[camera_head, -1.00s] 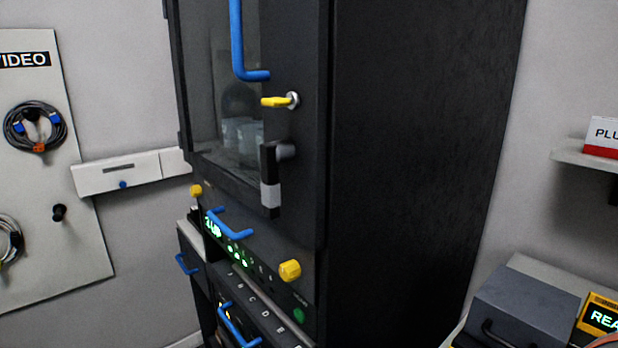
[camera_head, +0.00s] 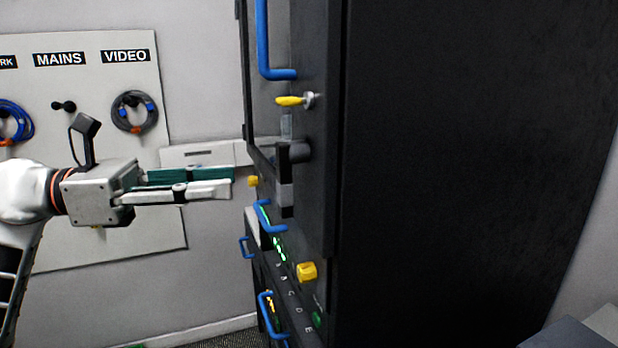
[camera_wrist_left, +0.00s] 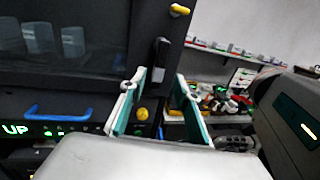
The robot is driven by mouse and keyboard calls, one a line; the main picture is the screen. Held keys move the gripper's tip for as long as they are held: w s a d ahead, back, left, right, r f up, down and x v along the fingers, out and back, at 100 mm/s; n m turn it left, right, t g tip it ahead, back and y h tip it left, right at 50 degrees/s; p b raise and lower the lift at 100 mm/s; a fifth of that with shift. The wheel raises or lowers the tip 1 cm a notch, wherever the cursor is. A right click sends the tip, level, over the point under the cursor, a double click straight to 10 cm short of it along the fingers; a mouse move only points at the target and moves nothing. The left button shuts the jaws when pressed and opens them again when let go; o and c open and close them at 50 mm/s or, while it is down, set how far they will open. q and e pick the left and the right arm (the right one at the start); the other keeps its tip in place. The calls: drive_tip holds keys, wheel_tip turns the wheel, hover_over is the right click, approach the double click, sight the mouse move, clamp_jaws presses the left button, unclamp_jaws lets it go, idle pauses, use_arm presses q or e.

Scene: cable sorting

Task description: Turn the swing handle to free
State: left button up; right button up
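The swing handle (camera_head: 286,182) is a black lever with a grey lower part, on the edge of the dark cabinet's glazed door. It hangs straight down from a round boss. In the left wrist view the handle (camera_wrist_left: 161,54) stands just beyond the fingertips, between them in the picture. My left gripper (camera_head: 233,180) points at the handle from the left, apart from it. Its fingers are spread and empty in the wrist view (camera_wrist_left: 160,78). A yellow key (camera_head: 290,101) sits in a lock above the handle. My right gripper is not in view.
A blue door handle (camera_head: 265,45) is above the key. A blue drawer pull (camera_head: 266,217) and a yellow knob (camera_head: 306,271) are below. A cable board (camera_head: 75,220) hangs on the wall behind my left arm. The cabinet's black side (camera_head: 460,180) fills the right.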

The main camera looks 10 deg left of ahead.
use_arm(q)
drive_tip(key=p+x, duration=0.2)
drive_tip(key=x, duration=0.5)
drive_tip(key=shift+d, duration=0.3)
drive_tip(key=shift+w, duration=0.15)
clamp_jaws()
